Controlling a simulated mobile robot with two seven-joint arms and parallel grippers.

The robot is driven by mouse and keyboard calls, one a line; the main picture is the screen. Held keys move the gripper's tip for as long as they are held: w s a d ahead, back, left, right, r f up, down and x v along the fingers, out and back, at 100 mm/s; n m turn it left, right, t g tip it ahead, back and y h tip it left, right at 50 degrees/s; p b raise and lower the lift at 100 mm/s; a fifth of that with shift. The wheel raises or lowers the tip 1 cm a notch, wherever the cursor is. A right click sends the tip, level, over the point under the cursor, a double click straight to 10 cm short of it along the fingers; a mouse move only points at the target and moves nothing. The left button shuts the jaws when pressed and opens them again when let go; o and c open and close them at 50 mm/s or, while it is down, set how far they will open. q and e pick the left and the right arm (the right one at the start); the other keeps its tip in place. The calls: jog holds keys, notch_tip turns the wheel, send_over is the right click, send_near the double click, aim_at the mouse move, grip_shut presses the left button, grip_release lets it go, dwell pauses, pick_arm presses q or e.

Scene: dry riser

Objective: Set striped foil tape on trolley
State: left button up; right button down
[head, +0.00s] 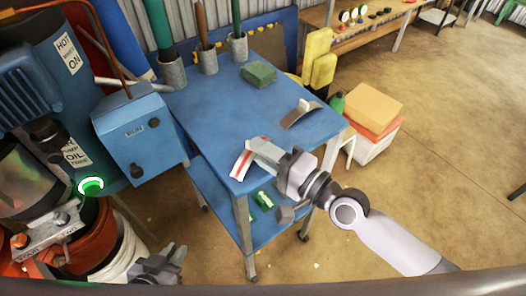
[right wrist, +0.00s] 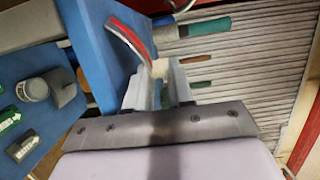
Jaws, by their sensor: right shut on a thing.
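The striped foil tape (head: 239,166) is a curved silver strip with a red stripe. My right gripper (head: 252,150) is shut on it at the front left corner of the blue trolley (head: 215,106). In the right wrist view the tape (right wrist: 132,42) reaches out from between the fingers (right wrist: 157,86), beside the blue top (right wrist: 98,50). I cannot tell whether it touches the top. My left gripper (head: 158,268) is low at the left, away from the trolley; its finger gap is unclear.
A green block (head: 259,73) and a plain curved piece (head: 300,113) lie on the trolley top. Tool holders (head: 208,61) line its back edge. A blue box (head: 140,132) stands close at left. Green labelled pieces (head: 264,200) are on the lower shelf. The top's middle is clear.

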jog(key=c, duration=1.3)
grip_release()
jog(key=shift+f, duration=0.1)
jog(key=shift+o, duration=0.2)
jog(key=shift+r, duration=0.25)
jog(key=b+v, duration=0.2)
jog(key=v, duration=0.9)
jog(key=s+d+f+n+h, duration=0.2)
jog(key=d+f+n+h, duration=0.1)
jog(key=f, duration=0.3)
jog(key=s+d+f+n+g+h, duration=0.1)
jog(key=s+d+f+n+h, duration=0.1)
jog(key=f, duration=0.5)
jog(key=s+d+f+n+h, duration=0.2)
jog(key=d+f+n+h, duration=0.3)
jog(key=f+h, duration=0.1)
jog(key=shift+s+f, duration=0.4)
jog(key=shift+f, duration=0.2)
